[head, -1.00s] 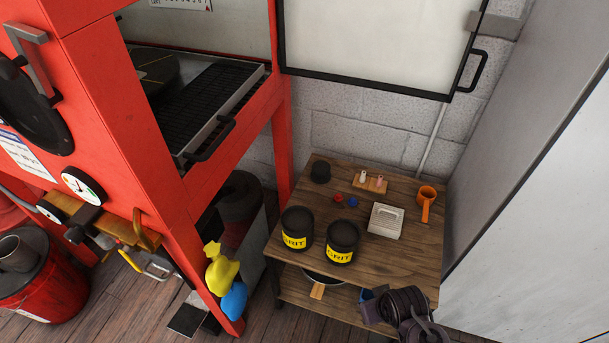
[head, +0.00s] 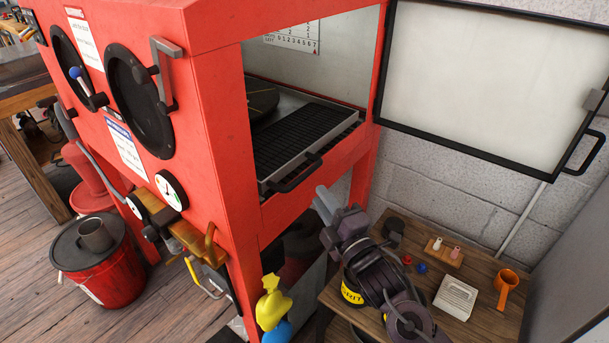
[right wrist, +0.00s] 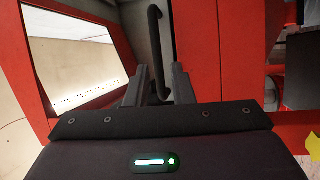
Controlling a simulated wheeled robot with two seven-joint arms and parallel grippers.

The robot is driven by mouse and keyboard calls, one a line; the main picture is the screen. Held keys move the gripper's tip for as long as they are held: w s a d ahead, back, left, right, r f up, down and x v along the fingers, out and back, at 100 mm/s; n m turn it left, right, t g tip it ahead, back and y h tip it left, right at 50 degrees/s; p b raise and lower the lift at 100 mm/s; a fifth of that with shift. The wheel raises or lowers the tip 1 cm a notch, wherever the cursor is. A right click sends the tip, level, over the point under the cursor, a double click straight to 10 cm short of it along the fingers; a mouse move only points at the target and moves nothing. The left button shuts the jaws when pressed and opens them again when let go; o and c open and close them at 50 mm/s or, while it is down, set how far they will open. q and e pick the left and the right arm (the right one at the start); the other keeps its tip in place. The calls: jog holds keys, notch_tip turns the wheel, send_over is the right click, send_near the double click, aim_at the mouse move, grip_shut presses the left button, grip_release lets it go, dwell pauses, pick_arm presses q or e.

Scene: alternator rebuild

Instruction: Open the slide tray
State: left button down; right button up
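The slide tray (head: 268,183) is a grey metal tray with a black grate, inside the red blast cabinet's open side. Its black bar handle (head: 297,174) is at the tray's outer edge, near the opening's sill. My right gripper (head: 326,200) is just below and right of the handle in the head view. In the right wrist view its two fingers (right wrist: 159,80) are spread, and the handle (right wrist: 155,45) shows ahead between them. I cannot tell whether they touch it. My left gripper is in neither view.
The cabinet door (head: 475,90) stands open to the right.

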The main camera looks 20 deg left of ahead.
aim_at(304, 173)
jog(key=shift+w+a+r+n, duration=0.3)
jog(key=shift+w+a+n, duration=0.1)
jog(key=shift+a, duration=0.15)
jog(key=x, duration=0.6)
jog(key=shift+w+a+p, duration=0.15)
jog(key=shift+a+p, duration=0.15)
grip_shut()
